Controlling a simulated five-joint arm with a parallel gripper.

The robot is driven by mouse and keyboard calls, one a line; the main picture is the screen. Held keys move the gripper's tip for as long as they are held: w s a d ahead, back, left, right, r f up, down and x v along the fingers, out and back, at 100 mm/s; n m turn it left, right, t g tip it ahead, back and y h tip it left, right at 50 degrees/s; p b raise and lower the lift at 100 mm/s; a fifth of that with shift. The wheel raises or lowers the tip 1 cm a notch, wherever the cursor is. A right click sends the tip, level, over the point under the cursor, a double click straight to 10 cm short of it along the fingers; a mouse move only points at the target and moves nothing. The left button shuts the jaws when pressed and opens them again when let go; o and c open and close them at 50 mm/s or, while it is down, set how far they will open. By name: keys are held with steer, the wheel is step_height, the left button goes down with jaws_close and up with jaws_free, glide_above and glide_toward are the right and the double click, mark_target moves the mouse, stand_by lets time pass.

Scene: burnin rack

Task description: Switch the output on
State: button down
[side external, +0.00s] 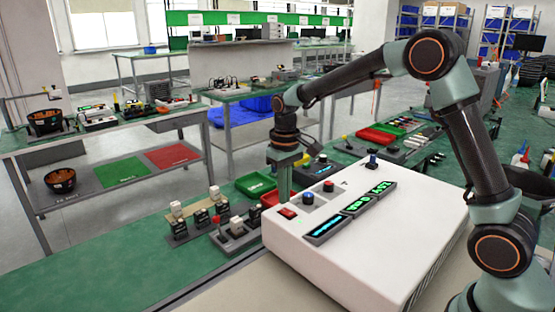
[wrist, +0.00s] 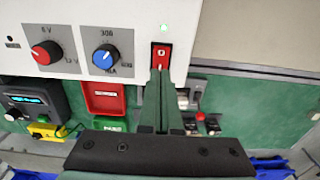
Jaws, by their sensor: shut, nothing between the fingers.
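A white power supply (side external: 370,225) stands on the bench with lit displays (side external: 356,206) on its panel. Its red rocker switch (side external: 288,212) is at the near left corner of the panel. In the wrist view the rocker (wrist: 160,53) shows a white O mark, and a small green light (wrist: 163,28) glows beside it. My gripper (side external: 284,197) is shut and empty, pointing down at the switch. In the wrist view its fingertips (wrist: 160,71) overlap the rocker's lower end and hide part of it. I cannot tell whether they touch it.
A blue knob (wrist: 105,57) and a red knob (wrist: 46,53) sit beside the switch. A red tray (wrist: 105,98), a green tray (side external: 256,184) and several small switch boxes (side external: 237,232) lie on the green bench. The bench's front left (side external: 100,275) is clear.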

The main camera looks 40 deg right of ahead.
mark_target(285, 210)
steer(key=shift+r, duration=2.5)
steer(key=s+r+t, duration=0.2)
steer(key=s, duration=0.6)
steer(key=s+r+t, duration=0.3)
steer(key=s, duration=0.6)
steer(key=shift+s+a+t, duration=0.25)
steer(key=shift+s+t, duration=0.05)
